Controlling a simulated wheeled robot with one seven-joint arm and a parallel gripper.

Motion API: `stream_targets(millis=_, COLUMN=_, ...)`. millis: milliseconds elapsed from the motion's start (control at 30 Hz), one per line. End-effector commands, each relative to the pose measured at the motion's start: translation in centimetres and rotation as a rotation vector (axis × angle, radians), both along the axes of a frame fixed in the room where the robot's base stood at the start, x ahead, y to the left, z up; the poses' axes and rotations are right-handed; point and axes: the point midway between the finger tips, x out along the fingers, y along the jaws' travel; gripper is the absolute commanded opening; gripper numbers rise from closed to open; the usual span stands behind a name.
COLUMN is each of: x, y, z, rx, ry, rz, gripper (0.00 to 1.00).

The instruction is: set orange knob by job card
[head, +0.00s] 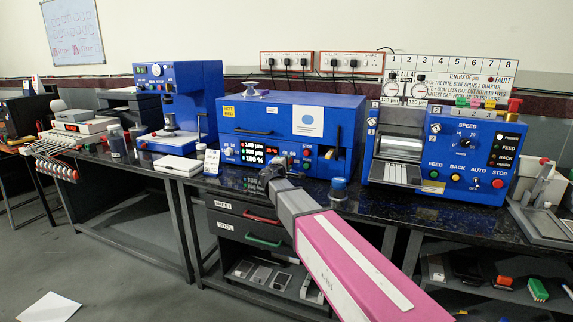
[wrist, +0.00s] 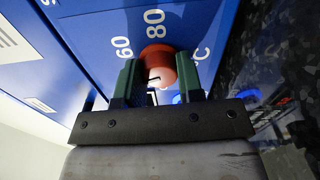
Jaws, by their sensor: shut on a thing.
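The orange knob (wrist: 159,63) sits on a blue panel with white marks 60 and 80 beside it in the wrist view. The green fingers of my gripper (wrist: 157,80) stand on either side of it, shut on it. A pale mark shows on the knob's face; its exact setting is hard to tell. In the head view my gripper (head: 268,176) is at the front of the blue machine (head: 270,112), below its lit display (head: 253,149), and hides the knob. A small printed card (head: 211,163) stands left of the display; its text is too small to read.
A blue machine with a speed dial (head: 467,141) stands to the right, a blue press (head: 180,95) to the left. Drawers (head: 243,222) lie under my arm.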

Motion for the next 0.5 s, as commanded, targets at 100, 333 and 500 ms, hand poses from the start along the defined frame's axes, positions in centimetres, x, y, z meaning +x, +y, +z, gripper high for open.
stream_targets(millis=100, x=-0.05, y=-0.04, z=-0.06, rx=0.092, ry=-0.033, rz=-0.001, gripper=0.11)
stream_targets(millis=333, x=-0.06, y=-0.05, z=-0.07, rx=0.241, ry=-0.087, rz=-0.001, gripper=0.11)
stream_targets(millis=500, x=-0.06, y=-0.06, z=-0.08, rx=0.312, ry=-0.112, rz=-0.001, gripper=0.11)
